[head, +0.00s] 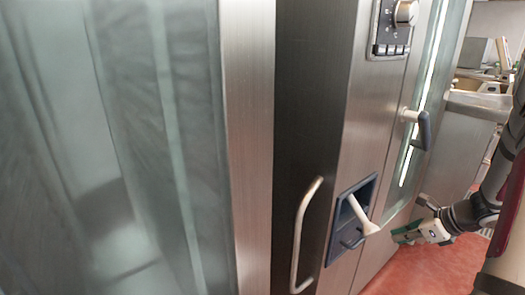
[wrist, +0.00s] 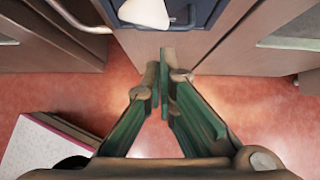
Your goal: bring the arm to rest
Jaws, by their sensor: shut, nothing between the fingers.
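My gripper (wrist: 164,85) is shut and empty, its two green-padded fingers meeting at the tips in the wrist view. In the head view my gripper (head: 398,236) is at the lower right, in front of the steel cabinet front (head: 345,150) and above the red floor. My arm comes in from the right edge. A pale lever (head: 362,214) sticks out of a blue recess close to the left of my gripper. In the wrist view the lever's pale end (wrist: 146,12) is above and slightly left of the fingertips. Nothing is held.
A curved bar handle (head: 303,235) stands out from the dark panel. A large glass door (head: 110,150) fills the left side. Red floor (wrist: 240,115) is bare under the fingers. A counter (head: 480,103) stands at the back right.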

